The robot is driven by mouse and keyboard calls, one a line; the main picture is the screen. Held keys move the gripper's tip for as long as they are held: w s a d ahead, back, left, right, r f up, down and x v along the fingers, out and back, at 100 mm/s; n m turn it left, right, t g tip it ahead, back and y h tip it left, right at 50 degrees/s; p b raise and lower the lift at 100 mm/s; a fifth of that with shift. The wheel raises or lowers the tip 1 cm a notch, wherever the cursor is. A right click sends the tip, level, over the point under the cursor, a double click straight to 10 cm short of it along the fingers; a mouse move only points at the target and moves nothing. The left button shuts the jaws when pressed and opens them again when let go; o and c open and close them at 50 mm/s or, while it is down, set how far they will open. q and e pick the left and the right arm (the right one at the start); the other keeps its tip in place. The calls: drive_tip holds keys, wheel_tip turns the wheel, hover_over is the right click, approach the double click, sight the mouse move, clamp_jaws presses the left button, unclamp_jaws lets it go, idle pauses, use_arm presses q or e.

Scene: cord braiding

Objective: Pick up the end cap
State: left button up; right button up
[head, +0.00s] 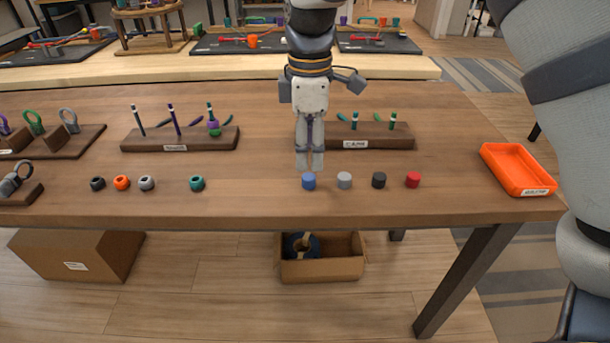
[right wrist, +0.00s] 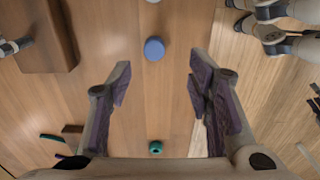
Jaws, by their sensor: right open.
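Several end caps stand in a row near the table's front edge in the head view: a blue cap (head: 308,181), a grey cap (head: 344,180), a black cap (head: 378,180) and a red cap (head: 413,180). My right gripper (head: 310,164) points down just behind and above the blue cap. In the right wrist view my right gripper (right wrist: 158,82) is open and empty, its fingers apart. The blue cap (right wrist: 154,48) lies beyond the fingertips, between their lines and untouched. My left gripper is not in view.
A wooden cap rack (head: 385,136) and another rack (head: 180,138) with upright pegs stand behind. Black, orange, grey and teal beads (head: 197,183) lie left of the caps. An orange tray (head: 517,168) sits at the table's right end.

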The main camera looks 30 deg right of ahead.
sight(308, 176)
drive_tip(key=f, duration=0.6)
drive_tip(key=shift+w+d+f, duration=0.25)
drive_tip(key=shift+w+f, duration=0.1)
drive_tip(key=shift+f, duration=0.05)
drive_tip(key=shift+c, duration=0.6)
drive_tip(key=c, duration=0.7)
